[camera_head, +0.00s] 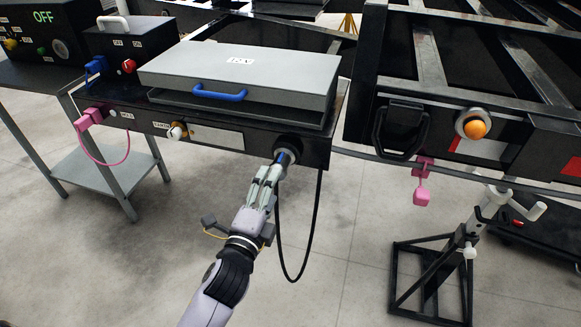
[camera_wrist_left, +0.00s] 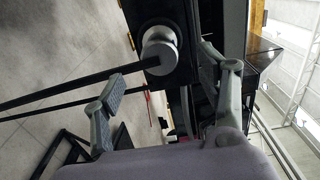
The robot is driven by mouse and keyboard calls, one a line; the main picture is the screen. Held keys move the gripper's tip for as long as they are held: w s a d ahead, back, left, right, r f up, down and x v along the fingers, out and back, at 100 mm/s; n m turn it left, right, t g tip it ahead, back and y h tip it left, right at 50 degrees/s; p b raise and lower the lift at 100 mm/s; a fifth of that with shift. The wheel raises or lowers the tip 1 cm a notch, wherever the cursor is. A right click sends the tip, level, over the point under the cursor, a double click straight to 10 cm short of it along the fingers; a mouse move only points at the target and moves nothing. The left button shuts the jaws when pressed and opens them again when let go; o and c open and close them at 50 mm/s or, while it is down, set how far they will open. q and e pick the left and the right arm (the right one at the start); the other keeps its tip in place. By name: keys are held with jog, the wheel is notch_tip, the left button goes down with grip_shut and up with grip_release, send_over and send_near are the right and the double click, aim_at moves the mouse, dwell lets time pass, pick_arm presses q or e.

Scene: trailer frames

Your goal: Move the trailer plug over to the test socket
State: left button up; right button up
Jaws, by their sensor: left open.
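The trailer plug (camera_head: 284,155), blue in the head view, sits at a round dark socket (camera_head: 291,144) on the right end of the black front beam. A black cable (camera_head: 308,222) hangs in a loop below it. My left gripper (camera_head: 275,172) is open at the plug, its fingers partly covering it. In the left wrist view a round grey end, apparently the plug (camera_wrist_left: 160,54), lies between the open fingers (camera_wrist_left: 168,74), with gaps to both. The likely test socket is the round port (camera_head: 60,49) on the black box reading OFF. My right gripper is not in view.
A grey case with a blue handle (camera_head: 219,94) lies above the beam. A pink connector (camera_head: 90,117) with a pink cord hangs at its left. A metal side table (camera_head: 97,182) stands at left. A second trailer and a jack stand (camera_head: 460,243) are at right.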

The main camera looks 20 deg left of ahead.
aim_at(281, 164)
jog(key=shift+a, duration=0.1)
pick_arm(q)
jog(key=w+b, duration=0.1)
jog(key=w, duration=0.4)
jog(key=shift+w, duration=1.2)
jog(key=shift+w+d, duration=0.1)
jog(key=shift+w, duration=0.7)
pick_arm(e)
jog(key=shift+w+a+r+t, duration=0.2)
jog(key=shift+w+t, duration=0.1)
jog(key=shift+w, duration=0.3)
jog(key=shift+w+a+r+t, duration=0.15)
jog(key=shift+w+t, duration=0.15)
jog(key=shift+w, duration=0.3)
pick_arm(q)
jog(key=shift+p, duration=0.3)
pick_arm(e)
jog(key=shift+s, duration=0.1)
